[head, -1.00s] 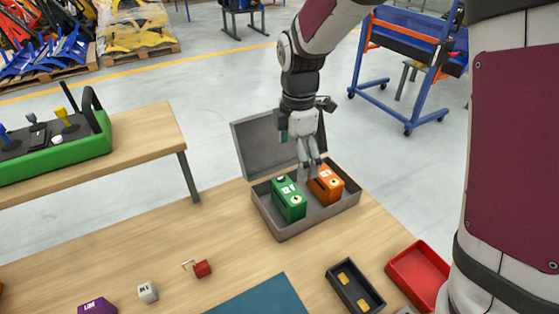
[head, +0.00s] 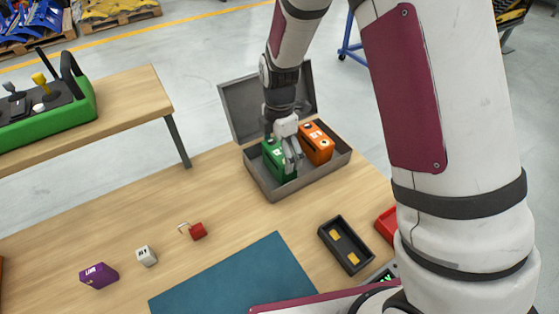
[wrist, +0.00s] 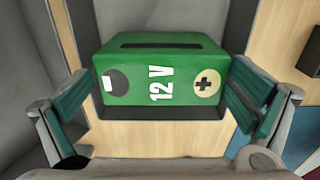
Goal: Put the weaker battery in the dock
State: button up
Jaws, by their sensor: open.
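A green battery (head: 276,158) and an orange battery (head: 317,144) stand side by side in an open grey case (head: 281,190). My gripper (head: 290,158) is over the green battery in the head view and hides part of it. In the wrist view the green battery (wrist: 160,60) shows a "12 V" label, a plus mark and a dark round mark. The open fingers are on either side of it, with gaps visible. A black tray with two gold contacts (head: 331,226), which looks like the dock, lies empty in front of the case.
A red tray (head: 385,224) and a small device with green digits (head: 384,276) lie near the dock. A blue mat (head: 235,280), a red padlock (head: 197,231), a white cube (head: 146,256) and a purple block (head: 99,275) lie left. The case's raised lid (head: 240,108) stands behind the batteries.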

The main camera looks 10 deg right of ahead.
jog(key=shift+f, duration=1.9)
jog(key=c, duration=1.6)
jog(key=shift+r, duration=0.1)
jog(key=shift+c, duration=0.4)
